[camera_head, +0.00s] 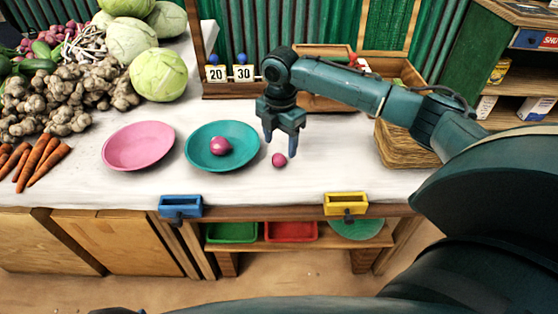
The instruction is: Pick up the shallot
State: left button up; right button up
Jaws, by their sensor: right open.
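A small pink-purple shallot (279,160) lies on the white counter, just right of the teal plate. A larger pink-purple round one (221,146) sits in the teal plate (200,160). My right gripper (281,148) points down above the counter, open and empty, with its fingertips close above and behind the small shallot. I cannot tell whether a fingertip touches it. My left gripper is not in view.
A pink plate (138,147) stands left of the teal plate. Vegetables, with ginger (60,95), carrots (40,160) and cabbages (158,75), fill the left side. A wicker basket (402,150) stands right. Blue (180,207) and yellow (346,204) bins hang at the front edge.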

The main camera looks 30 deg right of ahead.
aim_at(279, 154)
jog(key=f, duration=0.4)
jog(key=shift+s+a+f+b, duration=0.2)
jog(key=shift+a+f+b, duration=0.1)
jog(key=shift+f+b, duration=0.05)
jog(key=c, duration=1.1)
